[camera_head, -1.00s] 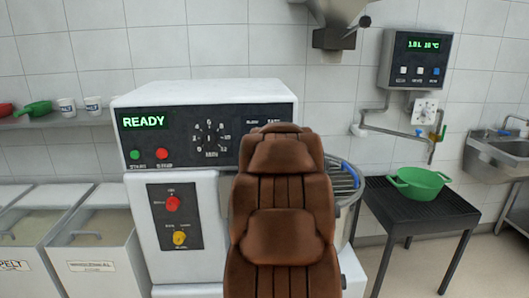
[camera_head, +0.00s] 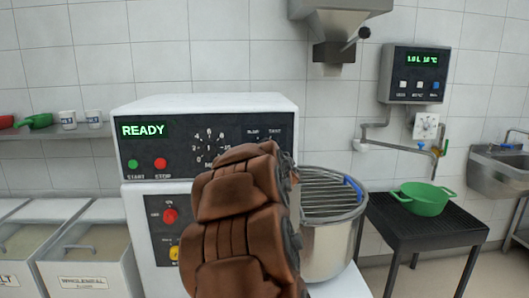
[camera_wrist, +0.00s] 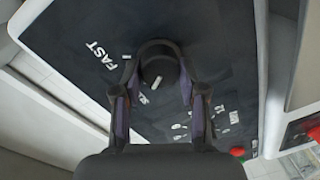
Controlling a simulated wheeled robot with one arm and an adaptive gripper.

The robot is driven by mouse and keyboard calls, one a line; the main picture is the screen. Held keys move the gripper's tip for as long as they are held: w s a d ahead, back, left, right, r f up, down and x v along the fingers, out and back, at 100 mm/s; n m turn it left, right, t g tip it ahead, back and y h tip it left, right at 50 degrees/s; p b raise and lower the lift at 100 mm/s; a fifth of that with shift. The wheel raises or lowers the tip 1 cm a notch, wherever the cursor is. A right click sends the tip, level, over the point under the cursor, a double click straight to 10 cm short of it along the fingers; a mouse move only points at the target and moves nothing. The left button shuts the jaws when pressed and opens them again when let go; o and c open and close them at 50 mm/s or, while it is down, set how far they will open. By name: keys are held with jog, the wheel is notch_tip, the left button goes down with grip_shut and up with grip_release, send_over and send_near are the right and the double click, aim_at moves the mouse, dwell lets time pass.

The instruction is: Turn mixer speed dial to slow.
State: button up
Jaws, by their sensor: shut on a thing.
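The mixer (camera_head: 205,104) has a dark control panel with a green READY display. Small SLOW and FAST labels sit at the panel's upper right; the speed dial below them is hidden by my brown arm in the head view. In the wrist view the dark round speed dial (camera_wrist: 160,66) shows, with a short white mark on it. The FAST label (camera_wrist: 103,55) is left of the dial. My gripper (camera_wrist: 159,78) has one finger on each side of the dial and is shut on it. In the head view my gripper is hidden.
The panel also has a green start button (camera_head: 133,164), a red stop button (camera_head: 160,163) and a timer dial (camera_head: 210,148). A steel bowl (camera_head: 328,245) under a wire guard stands at right. A green pot (camera_head: 421,199) sits on a black table. Flour bins (camera_head: 88,255) stand left.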

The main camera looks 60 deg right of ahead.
dwell(0.3)
jog(key=o, duration=1.1)
jog(key=shift+o, duration=0.2)
jog(key=f+v, duration=0.1)
jog(key=v, duration=1.1)
jog(key=shift+r, duration=0.5)
